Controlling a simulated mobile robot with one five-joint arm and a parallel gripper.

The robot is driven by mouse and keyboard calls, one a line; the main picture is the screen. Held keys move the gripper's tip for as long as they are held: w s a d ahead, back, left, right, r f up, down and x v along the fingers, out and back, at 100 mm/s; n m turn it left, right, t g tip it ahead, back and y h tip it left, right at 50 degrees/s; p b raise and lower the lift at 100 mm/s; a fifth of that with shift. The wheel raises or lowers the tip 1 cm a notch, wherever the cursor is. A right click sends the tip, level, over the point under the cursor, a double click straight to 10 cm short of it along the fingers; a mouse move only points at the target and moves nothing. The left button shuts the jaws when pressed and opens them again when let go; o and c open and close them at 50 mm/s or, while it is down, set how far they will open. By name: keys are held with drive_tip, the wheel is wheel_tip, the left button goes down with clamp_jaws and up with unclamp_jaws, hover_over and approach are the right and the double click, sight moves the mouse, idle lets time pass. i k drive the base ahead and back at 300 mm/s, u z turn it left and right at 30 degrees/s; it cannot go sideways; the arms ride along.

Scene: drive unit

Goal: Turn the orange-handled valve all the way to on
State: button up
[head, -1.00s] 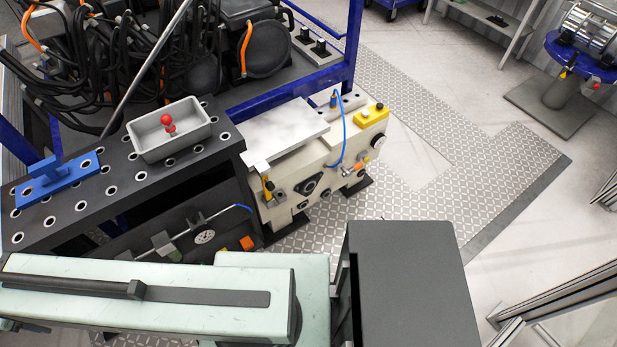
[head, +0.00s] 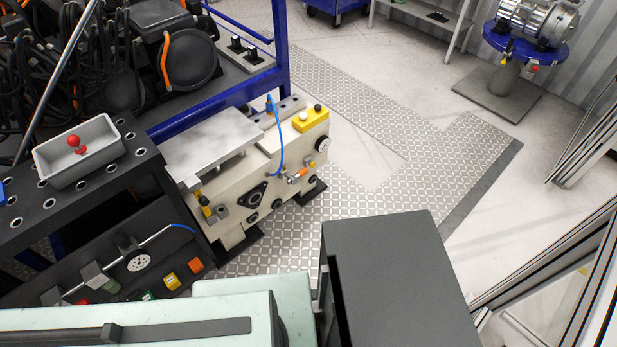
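The orange-handled valve (head: 304,172) is a small fitting on the right part of the front face of a cream machine block (head: 235,195). My gripper is not in view. Nothing is seen touching the valve.
A black perforated bench (head: 30,232) with a grey tray (head: 103,155) stands left of the cream block. A blue-framed rack (head: 220,100) is behind. Checker-plate floor (head: 400,195) to the right is clear. A metal-framed glass partition (head: 540,285) stands at the right.

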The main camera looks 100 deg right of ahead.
sight(292, 179)
drive_tip(key=z, duration=2.8)
drive_tip(key=i, duration=0.3)
drive_tip(key=z, duration=0.5)
